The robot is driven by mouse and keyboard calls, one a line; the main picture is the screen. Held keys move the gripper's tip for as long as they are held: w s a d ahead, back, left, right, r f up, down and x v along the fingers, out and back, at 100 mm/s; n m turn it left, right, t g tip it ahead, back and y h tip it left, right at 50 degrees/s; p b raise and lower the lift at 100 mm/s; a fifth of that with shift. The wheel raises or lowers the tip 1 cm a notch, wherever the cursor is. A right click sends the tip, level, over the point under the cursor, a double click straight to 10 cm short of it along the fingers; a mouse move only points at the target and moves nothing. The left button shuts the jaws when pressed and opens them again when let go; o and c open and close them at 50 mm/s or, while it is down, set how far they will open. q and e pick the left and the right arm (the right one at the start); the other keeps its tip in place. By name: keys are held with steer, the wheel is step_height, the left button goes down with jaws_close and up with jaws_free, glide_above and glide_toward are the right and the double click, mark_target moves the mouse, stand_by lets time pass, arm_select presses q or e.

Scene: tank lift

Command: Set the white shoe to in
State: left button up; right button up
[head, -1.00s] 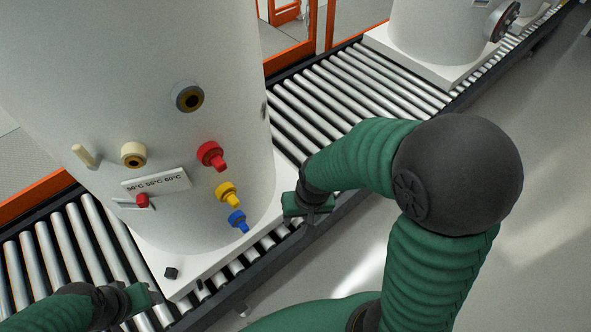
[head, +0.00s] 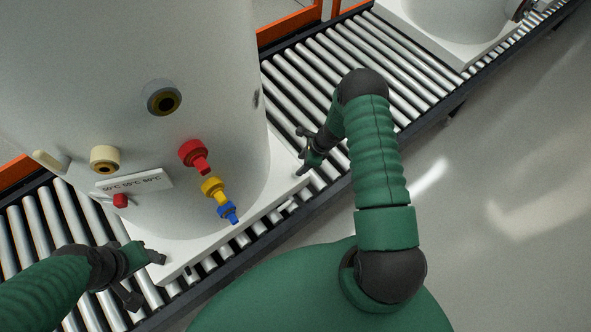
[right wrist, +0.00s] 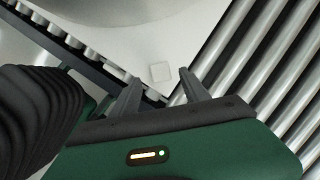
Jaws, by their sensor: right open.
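A small white block, which looks like the white shoe (right wrist: 160,71), lies on the white base plate (right wrist: 125,45) under the tank, near its edge. My right gripper (right wrist: 159,80) is open, with its fingertips just short of the block on either side in the picture; I see no contact. In the head view the right gripper (head: 300,153) is at the right corner of the base plate; the block is not clear there.
The large white tank (head: 130,60) stands on the plate, with red (head: 193,153), yellow (head: 213,188) and blue (head: 228,212) fittings facing me. The roller conveyor (head: 330,75) runs beneath it. A second tank (head: 455,20) stands farther along. The floor at right is open.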

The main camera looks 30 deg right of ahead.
mark_target(297, 169)
steer(key=x, duration=0.3)
steer(key=d+x, duration=0.1)
steer(key=x, duration=0.1)
steer(key=shift+f, duration=0.3)
steer(key=shift+a+f, duration=0.3)
steer(key=shift+f, duration=0.05)
steer(key=shift+w+a+r, duration=0.1)
steer(key=shift+a, duration=0.15)
steer(key=c, duration=0.4)
steer(key=shift+d, duration=0.2)
jaws_close()
